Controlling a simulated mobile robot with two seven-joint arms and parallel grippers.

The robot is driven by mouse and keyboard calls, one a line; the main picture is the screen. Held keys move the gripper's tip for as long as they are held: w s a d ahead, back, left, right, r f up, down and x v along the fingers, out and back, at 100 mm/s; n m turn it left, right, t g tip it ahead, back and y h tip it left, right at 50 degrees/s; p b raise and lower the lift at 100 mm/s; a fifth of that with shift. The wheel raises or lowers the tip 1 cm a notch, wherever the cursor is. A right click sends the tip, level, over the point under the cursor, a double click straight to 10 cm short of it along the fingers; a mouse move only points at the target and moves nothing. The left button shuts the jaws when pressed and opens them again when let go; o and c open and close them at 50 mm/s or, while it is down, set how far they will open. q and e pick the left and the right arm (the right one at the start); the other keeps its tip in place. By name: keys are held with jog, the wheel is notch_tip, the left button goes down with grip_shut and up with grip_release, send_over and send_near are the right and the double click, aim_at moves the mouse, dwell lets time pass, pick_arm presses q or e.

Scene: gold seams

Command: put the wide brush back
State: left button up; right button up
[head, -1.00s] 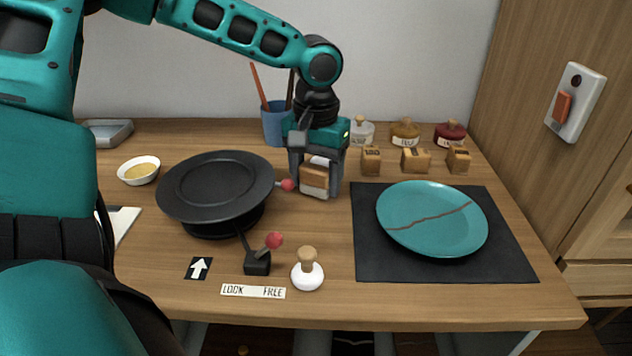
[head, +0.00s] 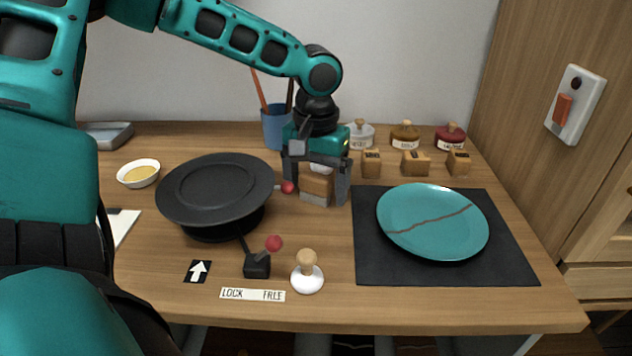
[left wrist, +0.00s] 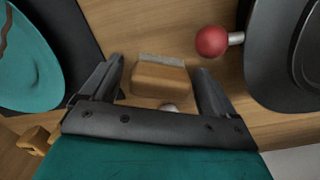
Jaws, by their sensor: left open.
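The wide brush (head: 316,186) is a brown wooden block with a pale grey edge. It stands on the table just right of the black turntable's red knob. My left gripper (head: 317,195) points down over it, open, with one finger on each side of the brush. In the left wrist view the brush (left wrist: 160,80) sits between the spread fingers (left wrist: 160,85), with visible gaps on both sides. A white rounded part shows at its near side there. My right gripper is not in view.
The black turntable (head: 215,187) is close on the left, its red knob (head: 288,187) near the left finger. A blue cup (head: 275,128) with brushes stands behind. Small wooden blocks (head: 371,163) and lidded jars (head: 404,137) stand right. A teal plate (head: 432,222) lies on a dark mat (head: 375,265).

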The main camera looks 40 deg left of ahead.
aim_at(316, 174)
pick_arm(q)
notch_tip(316, 174, up, 11)
jog(key=p, duration=0.2)
jog(key=shift+f+p, duration=0.1)
jog(key=shift+p, duration=0.2)
jog(key=shift+r, duration=0.7)
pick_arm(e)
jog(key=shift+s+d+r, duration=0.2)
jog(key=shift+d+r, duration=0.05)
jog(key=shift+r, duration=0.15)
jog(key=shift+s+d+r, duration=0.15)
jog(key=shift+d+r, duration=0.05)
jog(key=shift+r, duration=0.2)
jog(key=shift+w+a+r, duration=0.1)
